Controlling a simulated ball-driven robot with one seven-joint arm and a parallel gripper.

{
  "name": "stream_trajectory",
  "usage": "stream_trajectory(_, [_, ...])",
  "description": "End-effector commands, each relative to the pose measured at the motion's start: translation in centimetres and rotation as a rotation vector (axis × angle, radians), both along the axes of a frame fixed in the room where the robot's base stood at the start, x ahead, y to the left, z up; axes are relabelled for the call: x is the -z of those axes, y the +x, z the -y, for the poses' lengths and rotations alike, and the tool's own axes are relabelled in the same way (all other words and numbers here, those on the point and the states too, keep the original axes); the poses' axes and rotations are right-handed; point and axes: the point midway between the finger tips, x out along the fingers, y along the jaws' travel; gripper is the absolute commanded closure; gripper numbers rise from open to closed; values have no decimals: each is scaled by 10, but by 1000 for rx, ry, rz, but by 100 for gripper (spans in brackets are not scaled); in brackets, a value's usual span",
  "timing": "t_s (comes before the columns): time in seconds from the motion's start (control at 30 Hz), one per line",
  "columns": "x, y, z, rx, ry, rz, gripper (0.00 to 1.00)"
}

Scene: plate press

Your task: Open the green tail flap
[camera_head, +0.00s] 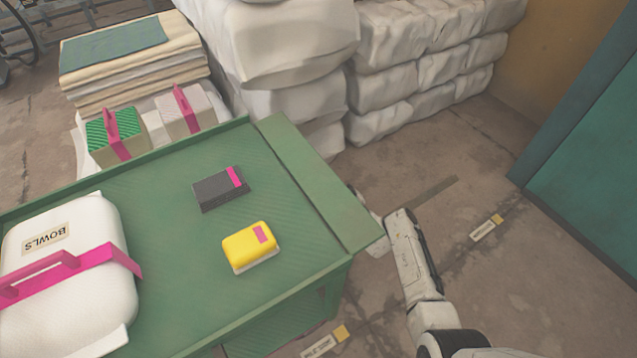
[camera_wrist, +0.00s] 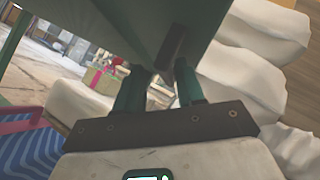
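The green tail flap (camera_head: 318,185) runs as a plain lighter green strip along the right end of the green cart bed. I cannot tell its exact tilt. My arm reaches up to the flap's near right corner in the head view, where the flap's edge hides most of my gripper. In the wrist view a large dark green panel (camera_wrist: 110,35), probably the flap, hangs over my gripper (camera_wrist: 160,88). A dark bar (camera_wrist: 171,48) on the panel is just beyond the fingers. The fingers are apart, with nothing seen held between them.
On the cart bed (camera_head: 165,225) lie a white BOWLS case (camera_head: 90,215), a dark box (camera_head: 215,192) and a yellow box (camera_head: 248,240). White bales (camera_head: 385,75) stand behind. A teal panel (camera_head: 595,165) stands at right. Floor between is mostly clear.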

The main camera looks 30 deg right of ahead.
Motion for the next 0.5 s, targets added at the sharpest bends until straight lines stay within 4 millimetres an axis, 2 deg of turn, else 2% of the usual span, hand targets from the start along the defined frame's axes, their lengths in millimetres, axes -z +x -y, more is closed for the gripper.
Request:
stream_trajectory(0.17, [5,-7,5,-1,1,3,63])
stream_trajectory(0.5, [44,-52,31,2,1,-2,63])
